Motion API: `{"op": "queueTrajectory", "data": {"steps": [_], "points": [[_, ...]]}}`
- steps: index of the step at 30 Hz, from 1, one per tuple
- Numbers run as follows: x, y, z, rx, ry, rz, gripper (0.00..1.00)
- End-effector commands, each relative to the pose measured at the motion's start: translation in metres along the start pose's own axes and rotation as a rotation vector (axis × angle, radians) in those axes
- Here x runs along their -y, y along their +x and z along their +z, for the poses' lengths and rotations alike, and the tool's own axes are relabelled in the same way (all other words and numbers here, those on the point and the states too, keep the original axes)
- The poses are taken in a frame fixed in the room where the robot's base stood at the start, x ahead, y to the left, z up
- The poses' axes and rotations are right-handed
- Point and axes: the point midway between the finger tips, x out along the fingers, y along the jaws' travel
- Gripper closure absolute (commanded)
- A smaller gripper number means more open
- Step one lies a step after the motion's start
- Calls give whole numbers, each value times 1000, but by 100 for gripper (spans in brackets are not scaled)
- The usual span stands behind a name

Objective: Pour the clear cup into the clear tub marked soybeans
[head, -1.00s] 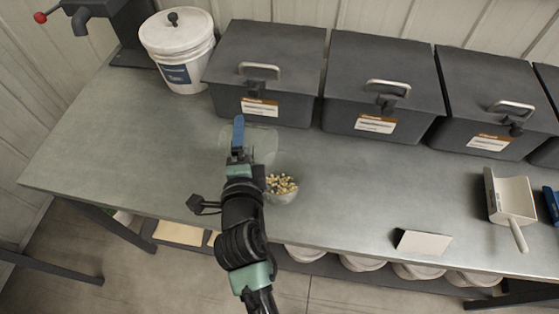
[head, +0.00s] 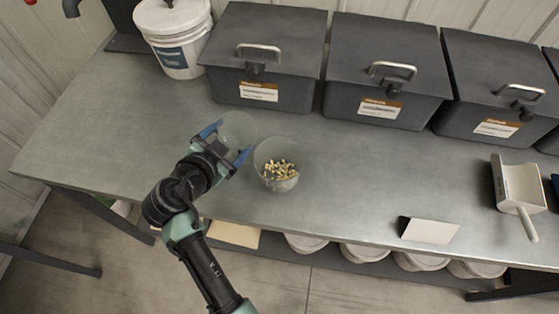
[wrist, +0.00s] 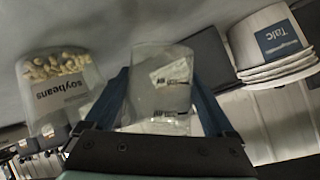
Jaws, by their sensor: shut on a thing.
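The clear cup (head: 239,128) is between the blue fingers of my gripper (head: 228,143), which is shut on it. In the wrist view the cup (wrist: 160,88) looks see-through, with pale labels showing through it and no seeds visible inside. Its exact tilt is hard to judge. The clear tub (head: 263,156) stands on the bench just right of the cup and holds pale yellow seeds (head: 279,170) at its bottom. In the wrist view the tub (wrist: 66,105) shows at the left with the word soybeans on it. The cup and tub look apart.
Dark lidded bins (head: 262,95) line the back of the metal bench (head: 110,130). A white pail (head: 176,50) marked Talc stands at back left. A blank card (head: 430,231) and a white scoop (head: 519,184) lie to the right. The left of the bench is clear.

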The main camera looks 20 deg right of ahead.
Motion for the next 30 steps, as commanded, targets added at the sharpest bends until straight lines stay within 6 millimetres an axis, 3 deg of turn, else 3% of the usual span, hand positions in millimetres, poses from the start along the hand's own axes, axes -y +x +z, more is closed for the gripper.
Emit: {"op": "queueTrajectory", "data": {"steps": [5, 15, 30], "points": [[-2, 14, 24, -26, -115, 59, 65], [10, 16, 32, -79, -354, 190, 65], [11, 16, 33, -92, -414, 224, 65]]}}
